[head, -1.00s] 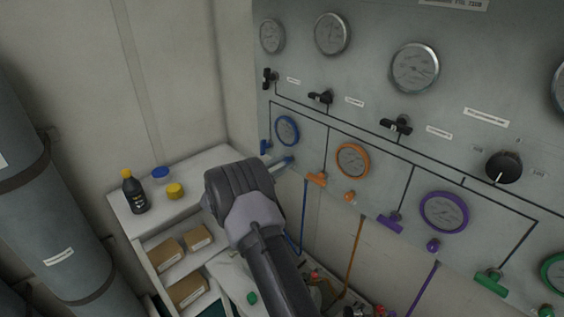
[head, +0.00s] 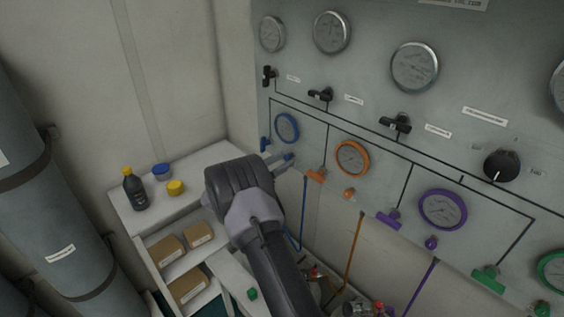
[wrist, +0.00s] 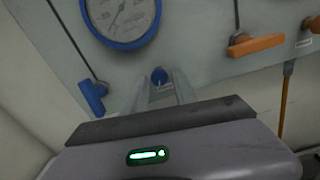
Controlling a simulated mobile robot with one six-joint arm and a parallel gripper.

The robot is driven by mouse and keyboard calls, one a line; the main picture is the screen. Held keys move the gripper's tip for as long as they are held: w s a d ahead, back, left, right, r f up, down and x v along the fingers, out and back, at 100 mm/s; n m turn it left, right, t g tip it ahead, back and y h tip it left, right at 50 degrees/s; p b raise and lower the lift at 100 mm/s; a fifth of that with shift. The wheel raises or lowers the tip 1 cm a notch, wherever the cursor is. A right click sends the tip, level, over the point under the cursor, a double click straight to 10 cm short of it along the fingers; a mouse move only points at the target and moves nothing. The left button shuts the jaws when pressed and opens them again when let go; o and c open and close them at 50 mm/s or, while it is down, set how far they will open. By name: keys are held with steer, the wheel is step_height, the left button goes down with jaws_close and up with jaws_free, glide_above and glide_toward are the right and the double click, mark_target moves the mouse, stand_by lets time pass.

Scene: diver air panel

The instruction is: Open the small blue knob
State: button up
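The small blue knob (wrist: 159,76) sits on the panel just below the blue-rimmed gauge in the wrist view. It also shows in the head view (head: 289,157), right at my fingertips. My gripper (wrist: 161,84) is open, with one pale finger to the left and one to the right of the knob. I see a gap between the fingers and the knob; whether the tips reach past it I cannot tell. In the head view my gripper (head: 278,166) reaches toward the panel from the lower left, and my wrist hides part of the area below.
A larger blue lever handle (wrist: 93,97) is left of the knob, and an orange handle (wrist: 256,44) is right. The blue gauge (wrist: 122,18) is just above.

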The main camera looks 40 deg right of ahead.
steer(key=shift+o, duration=0.7)
steer(key=shift+a, duration=0.3)
steer(key=s+a+p, duration=0.1)
steer(key=a+p, duration=0.1)
steer(key=a, duration=1.4)
steer(key=shift+s+a, duration=0.2)
steer(key=shift+a, duration=0.2)
